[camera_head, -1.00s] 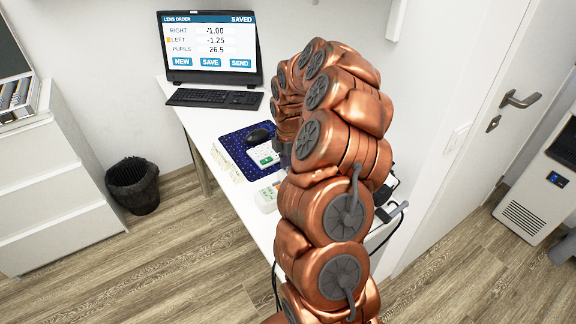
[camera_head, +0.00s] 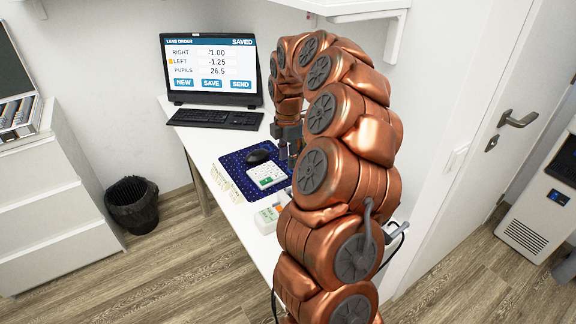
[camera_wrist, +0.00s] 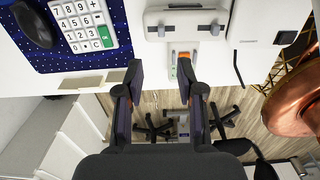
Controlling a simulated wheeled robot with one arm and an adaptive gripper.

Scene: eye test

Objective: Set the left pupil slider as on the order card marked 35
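A white device (camera_head: 267,217) with a small green patch and an orange part lies on the desk's near part. In the wrist view, a pale grey device (camera_wrist: 186,24) has an orange piece (camera_wrist: 184,55) at its lower edge, between and beyond my fingertips. I cannot tell whether this piece is the left pupil slider. My gripper (camera_wrist: 160,76) is open and empty, with its fingers apart. In the head view my gripper (camera_head: 289,150) hangs above the desk beside the mouse pad. Pale cards (camera_head: 224,182) lie along the desk's left edge; no 35 is readable.
The screen (camera_head: 210,70) reads right -1.00, left -1.25, pupils 26.5, SAVED. A keyboard (camera_head: 215,118), blue mouse pad (camera_head: 232,160), black mouse (camera_head: 258,156) and white keypad (camera_head: 266,174) occupy the desk. A wall shelf (camera_head: 345,8) is above my arm.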

